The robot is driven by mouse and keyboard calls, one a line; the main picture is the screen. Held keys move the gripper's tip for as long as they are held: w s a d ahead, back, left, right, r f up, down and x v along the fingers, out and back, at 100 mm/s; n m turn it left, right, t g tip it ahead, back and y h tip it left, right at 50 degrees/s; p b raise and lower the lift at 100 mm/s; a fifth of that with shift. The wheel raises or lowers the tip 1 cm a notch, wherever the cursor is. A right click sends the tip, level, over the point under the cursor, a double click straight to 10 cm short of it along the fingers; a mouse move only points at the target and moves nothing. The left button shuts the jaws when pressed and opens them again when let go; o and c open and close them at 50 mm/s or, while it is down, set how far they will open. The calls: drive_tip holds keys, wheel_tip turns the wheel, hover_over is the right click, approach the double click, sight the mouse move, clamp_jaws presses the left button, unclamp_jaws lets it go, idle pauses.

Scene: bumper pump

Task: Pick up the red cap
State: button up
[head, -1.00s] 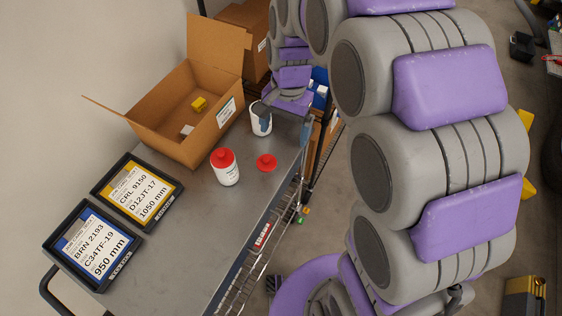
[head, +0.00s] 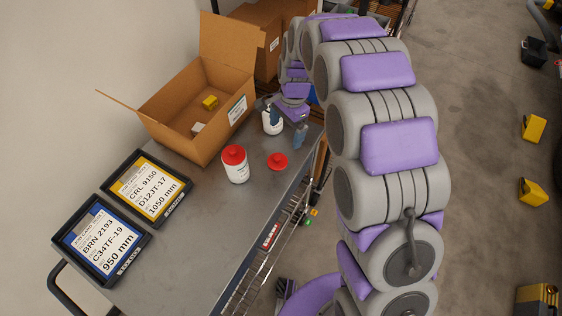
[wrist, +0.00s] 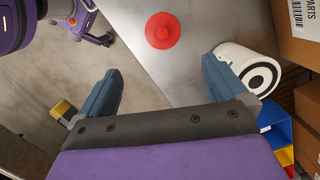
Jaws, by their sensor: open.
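The red cap (head: 278,161) lies on the grey metal cart top near its right edge; it also shows in the wrist view (wrist: 162,31) at the top, ahead of the fingers. My gripper (wrist: 162,85) is open and empty, its two blue fingers apart; it also shows in the head view (head: 285,122), at the far end of the cart. The cap is not between the fingers. A white bottle with a red cap on it (head: 235,165) stands left of the loose cap. An uncapped white bottle (head: 272,121) stands beside my gripper; its round mouth shows in the wrist view (wrist: 262,75).
An open cardboard box (head: 190,122) with small items inside stands at the back left. Two job card trays, yellow (head: 148,187) and blue (head: 98,240), lie at the front left. Wire basket edging (head: 270,240) runs along the cart's right side. The cart's front middle is clear.

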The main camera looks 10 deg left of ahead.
drive_tip(key=b, duration=0.1)
hover_over(277, 157)
drive_tip(key=f, duration=0.7)
drive_tip(key=shift+w, duration=0.35)
drive_tip(key=shift+f, duration=0.3)
drive_tip(key=shift+d+f+b, duration=0.35)
drive_tip(key=shift+d, duration=0.15)
drive_tip(key=f, duration=0.1)
drive_tip(key=f+b, duration=0.1)
drive_tip(key=f, duration=0.2)
drive_tip(key=shift+s+a+f, duration=0.1)
drive_tip(key=shift+s+a, duration=0.1)
drive_tip(key=shift+s, duration=0.05)
drive_tip(key=shift+a, duration=0.35)
drive_tip(key=shift+d, duration=0.4)
drive_tip(key=c, duration=0.7)
drive_tip(key=shift+a, duration=0.25)
drive_tip(key=c, duration=0.4)
